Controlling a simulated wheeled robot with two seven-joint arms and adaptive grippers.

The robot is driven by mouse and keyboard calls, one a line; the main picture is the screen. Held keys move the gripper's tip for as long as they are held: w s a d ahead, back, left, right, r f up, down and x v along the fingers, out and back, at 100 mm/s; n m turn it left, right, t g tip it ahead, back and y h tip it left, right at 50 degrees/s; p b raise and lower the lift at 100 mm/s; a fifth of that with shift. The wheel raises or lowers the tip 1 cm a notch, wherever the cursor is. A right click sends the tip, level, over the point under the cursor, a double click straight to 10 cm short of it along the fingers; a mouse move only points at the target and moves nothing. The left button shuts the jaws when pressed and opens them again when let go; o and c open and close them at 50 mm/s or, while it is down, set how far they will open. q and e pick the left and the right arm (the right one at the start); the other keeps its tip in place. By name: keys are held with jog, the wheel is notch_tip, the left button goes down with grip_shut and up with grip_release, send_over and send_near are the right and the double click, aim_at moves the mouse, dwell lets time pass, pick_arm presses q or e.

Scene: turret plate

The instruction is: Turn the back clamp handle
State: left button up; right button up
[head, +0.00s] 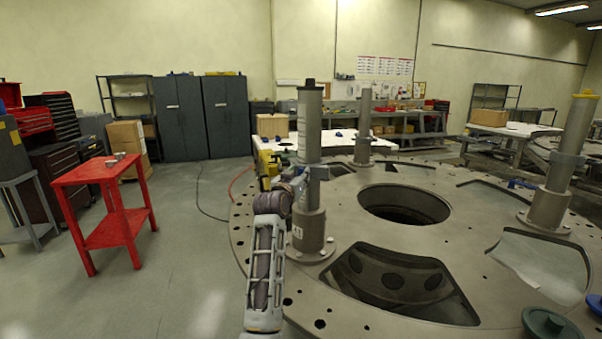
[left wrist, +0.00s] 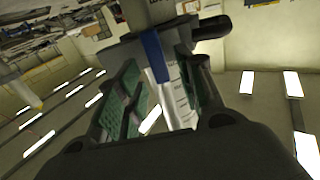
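A grey post (head: 309,125) with a black cap stands on the near left of the round turret plate (head: 345,190), with a clamp (head: 318,172) around it. My left gripper (head: 297,186) is close against this post at clamp height, partly hidden by my wrist. In the left wrist view, my left gripper (left wrist: 160,98) has its green-padded fingers apart. A blue handle-like bar (left wrist: 153,62) shows between and beyond them, beside the pale post; contact cannot be told. Another post (head: 363,125) stands farther back, and one with a yellow cap (head: 574,135) stands at the right. My right gripper is not in view.
The plate has a large round central hole (head: 404,205) and an open cutout (head: 400,285) at the front. Green and blue knobs lie at its lower right edge. A red table (head: 100,172) stands left, with clear floor between it and the plate.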

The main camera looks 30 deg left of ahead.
aim_at(300, 173)
pick_arm(q)
jog(key=shift+x, duration=1.1)
jog(key=shift+w+a, duration=0.15)
jog(key=shift+w, duration=0.4)
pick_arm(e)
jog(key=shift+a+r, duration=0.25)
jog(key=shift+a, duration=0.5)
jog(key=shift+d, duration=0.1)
pick_arm(q)
grip_shut()
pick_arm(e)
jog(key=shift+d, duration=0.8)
